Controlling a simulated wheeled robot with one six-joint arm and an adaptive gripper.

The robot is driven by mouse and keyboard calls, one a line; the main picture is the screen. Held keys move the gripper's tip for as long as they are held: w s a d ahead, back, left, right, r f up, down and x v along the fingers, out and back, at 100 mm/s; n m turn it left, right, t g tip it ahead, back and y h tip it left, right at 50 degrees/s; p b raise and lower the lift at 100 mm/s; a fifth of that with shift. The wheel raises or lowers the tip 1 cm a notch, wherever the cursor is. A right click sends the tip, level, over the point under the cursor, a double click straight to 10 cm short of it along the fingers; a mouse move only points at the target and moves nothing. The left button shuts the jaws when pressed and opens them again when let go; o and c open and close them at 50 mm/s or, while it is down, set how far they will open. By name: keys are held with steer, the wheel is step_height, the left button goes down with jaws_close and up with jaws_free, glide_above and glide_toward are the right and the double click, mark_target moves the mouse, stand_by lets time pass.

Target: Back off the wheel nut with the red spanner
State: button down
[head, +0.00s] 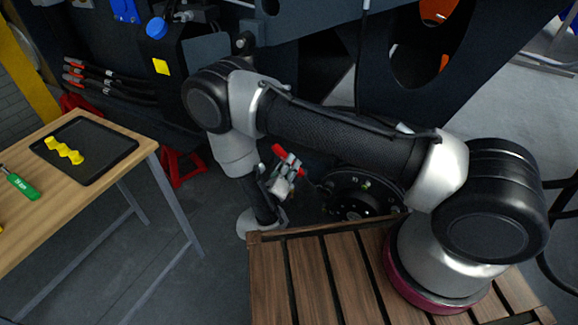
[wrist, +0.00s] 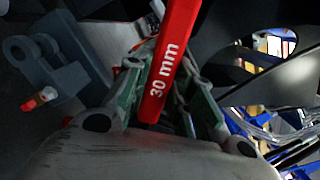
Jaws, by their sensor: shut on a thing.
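The red spanner (wrist: 172,65), marked "30 mm", stands between the fingers of my gripper (wrist: 155,95) in the wrist view. My gripper is shut on its handle. In the head view the red spanner (head: 279,151) shows as a short red piece at my gripper (head: 283,180), beside the wheel hub. The dark round wheel hub (head: 352,205) with several studs or nuts around its rim is low in the middle, partly hidden by my arm and the slatted deck. I cannot tell which nut is the task's, or whether the spanner touches one.
A wooden table (head: 140,146) at left holds a black tray (head: 105,143) with a yellow wavy piece (head: 64,150), and a green-handled tool (head: 20,185). Red stands (head: 182,166) are under the dark chassis (head: 310,20). The floor between table and deck is clear.

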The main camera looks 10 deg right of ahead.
steer(key=shift+w+d, duration=0.1)
steer(key=shift+w, duration=0.05)
steer(key=shift+x, duration=1.35)
steer(key=shift+d+f, duration=0.1)
steer(key=shift+d, duration=0.05)
steer(key=shift+f, duration=0.1)
steer(key=shift+w+a+f+n, duration=0.25)
steer(key=shift+a+f+n, duration=0.1)
steer(key=shift+f+n, duration=0.25)
steer(key=shift+w+a+f+n, duration=0.25)
steer(key=shift+a+f+n, duration=0.15)
steer(key=shift+f+n, duration=0.2)
